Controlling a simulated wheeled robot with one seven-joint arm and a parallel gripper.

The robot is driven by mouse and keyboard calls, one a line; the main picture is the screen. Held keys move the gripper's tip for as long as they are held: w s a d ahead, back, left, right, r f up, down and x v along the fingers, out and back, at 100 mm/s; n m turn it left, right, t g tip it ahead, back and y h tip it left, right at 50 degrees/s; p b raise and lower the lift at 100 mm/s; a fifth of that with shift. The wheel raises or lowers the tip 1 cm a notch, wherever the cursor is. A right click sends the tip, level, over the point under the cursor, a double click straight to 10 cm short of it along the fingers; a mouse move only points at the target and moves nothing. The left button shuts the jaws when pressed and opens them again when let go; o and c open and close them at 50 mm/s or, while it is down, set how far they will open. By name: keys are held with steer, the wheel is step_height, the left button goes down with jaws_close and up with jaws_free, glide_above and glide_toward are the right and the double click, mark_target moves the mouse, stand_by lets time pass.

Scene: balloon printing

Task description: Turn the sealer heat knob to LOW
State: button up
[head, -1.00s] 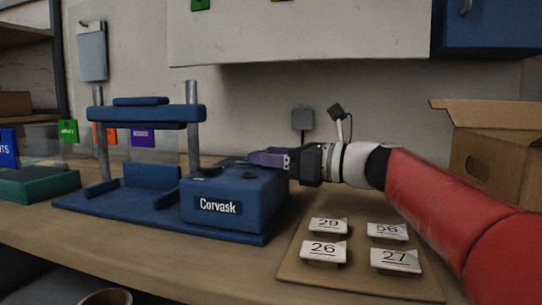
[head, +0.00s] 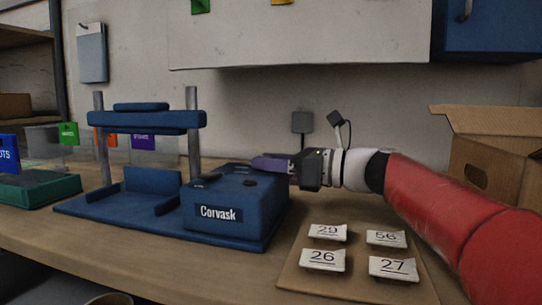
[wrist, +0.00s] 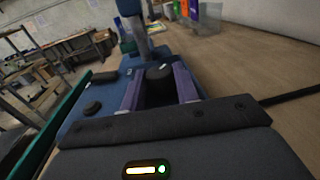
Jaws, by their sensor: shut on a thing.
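The blue sealer (head: 225,195), labelled Corvask, stands on the bench with a press frame at its left. My gripper (head: 268,163) reaches in from the right over the rear of the box top, with its purple fingers low over it. In the wrist view, my gripper (wrist: 158,84) has a dark round knob (wrist: 158,75) between its fingers and is shut on it. In the head view the fingers hide this knob. Another dark round knob (head: 250,182) sits free on the box top, nearer the front; it also shows in the wrist view (wrist: 92,108). No heat marking is readable.
A board (head: 300,278) with several numbered cards lies to the right of the sealer. An open cardboard box (head: 500,140) stands at the far right. A green tray (head: 40,190) is at the left.

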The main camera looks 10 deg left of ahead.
steer(key=n+g+p, duration=0.1)
steer(key=g+p, duration=0.1)
steer(key=p, duration=0.1)
steer(key=n+g+p, duration=0.1)
steer(key=g+p, duration=0.1)
steer(key=shift+w+r+n+y, duration=0.25)
steer(key=shift+r+n+y, duration=0.05)
steer(key=shift+r, duration=0.05)
steer(key=shift+w+f+n+g+p, duration=0.1)
steer(key=shift+f+n+g+p, duration=0.1)
steer(key=shift+n+g+p, duration=0.65)
steer(key=shift+w+f+n+g+p, duration=0.15)
steer(key=shift+n+g+p, duration=0.2)
steer(key=shift+g+p, duration=0.55)
steer(key=shift+s+g, duration=0.15)
steer(key=shift+g, duration=0.1)
steer(key=o, duration=1)
steer(key=shift+c, duration=0.2)
steer(key=shift+f+b, duration=0.1)
steer(key=shift+b, duration=0.45)
